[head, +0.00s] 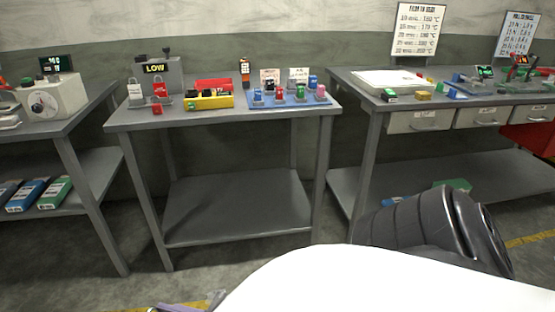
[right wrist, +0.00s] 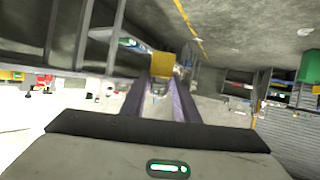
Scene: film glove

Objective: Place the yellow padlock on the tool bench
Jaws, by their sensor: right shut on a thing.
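My right gripper (right wrist: 160,95) is shut on the yellow padlock (right wrist: 162,65), whose yellow body shows between the fingertips in the right wrist view. In the head view my right forearm crosses the lower right, and a purple finger part shows at the bottom edge; the padlock is out of that view. Three grey benches stand ahead: a left one (head: 75,122), a middle one (head: 130,121) and a right one (head: 350,80) with drawers. No label shows which is the tool bench. My left gripper is not in view.
The middle bench holds a red padlock (head: 160,90), a yellow tray (head: 209,103) and a blue board (head: 290,103) with several coloured pieces. A white panel (head: 390,82) and small tools lie on the right bench. The middle bench's lower shelf (head: 240,205) is bare.

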